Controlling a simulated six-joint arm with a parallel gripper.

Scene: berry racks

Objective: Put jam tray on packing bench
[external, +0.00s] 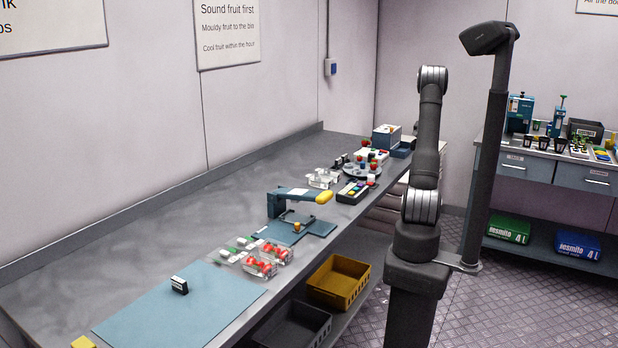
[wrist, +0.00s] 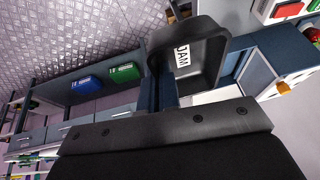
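A black, open tray with a white JAM label (wrist: 190,58) is large in the upper middle of the wrist view, its inside partly facing the camera. The dark body of my gripper (wrist: 170,128), with several screws along a bar, fills the lower part of that view. In the external view my gripper is hidden behind the arm, and I cannot make out the jam tray there. The long grey bench (external: 125,225) runs along the left wall, with a blue mat (external: 195,305) at its near end.
The bench carries a blue press-like device (external: 290,197), clear punnets with red fruit (external: 262,260) and a blue box (external: 386,137). A yellow crate (external: 340,282) and a black crate (external: 292,325) sit below. A second counter (external: 540,165) stands at the right, over green and blue boxes.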

